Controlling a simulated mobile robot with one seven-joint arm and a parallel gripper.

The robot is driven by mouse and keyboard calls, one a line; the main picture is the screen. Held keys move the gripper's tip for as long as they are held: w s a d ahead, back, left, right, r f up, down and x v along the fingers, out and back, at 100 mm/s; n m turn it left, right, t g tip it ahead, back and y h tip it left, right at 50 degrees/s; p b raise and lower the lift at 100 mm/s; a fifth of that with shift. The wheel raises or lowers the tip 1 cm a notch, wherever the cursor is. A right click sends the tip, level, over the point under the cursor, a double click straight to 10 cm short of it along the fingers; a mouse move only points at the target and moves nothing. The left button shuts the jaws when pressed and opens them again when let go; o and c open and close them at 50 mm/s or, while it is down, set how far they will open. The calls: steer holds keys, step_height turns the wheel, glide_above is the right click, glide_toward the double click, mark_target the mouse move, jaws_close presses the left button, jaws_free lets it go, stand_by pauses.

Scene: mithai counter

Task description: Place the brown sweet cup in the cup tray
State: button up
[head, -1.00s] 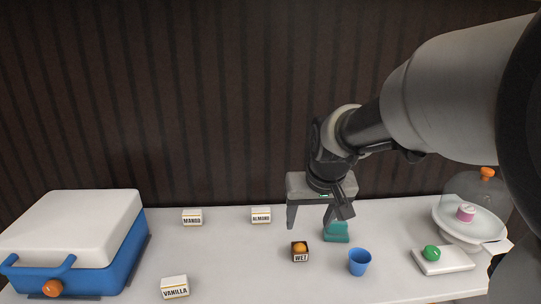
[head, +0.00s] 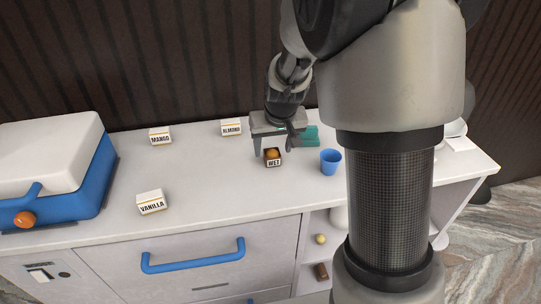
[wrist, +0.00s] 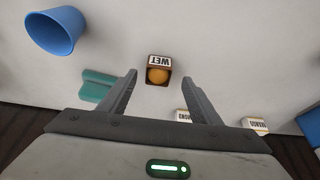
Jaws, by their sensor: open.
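My gripper (head: 274,146) is open and empty, pointing down over the counter. A small dark brown box marked WET (head: 273,162) with an orange ball in it stands at my gripper; in the wrist view the box (wrist: 150,62) lies just beyond and between the open fingertips. I cannot tell whether the fingers are around it. A small brown thing (head: 321,271) lies in the open shelf below the counter; I cannot tell if it is the brown sweet cup. I cannot make out a cup tray.
A blue cup (head: 330,161) and a teal block-like thing (head: 306,136) stand right of the box. Labels for mango (head: 160,136), almond (head: 231,127) and vanilla (head: 151,201), and a blue-white cooler (head: 52,165), stand left. A yellowish ball (head: 320,239) sits in the shelf.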

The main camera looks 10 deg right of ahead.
mark_target(273, 153)
steer(key=b+x, duration=0.1)
steer(key=x, duration=0.4)
steer(key=shift+d, duration=0.15)
steer(key=c, duration=1.2)
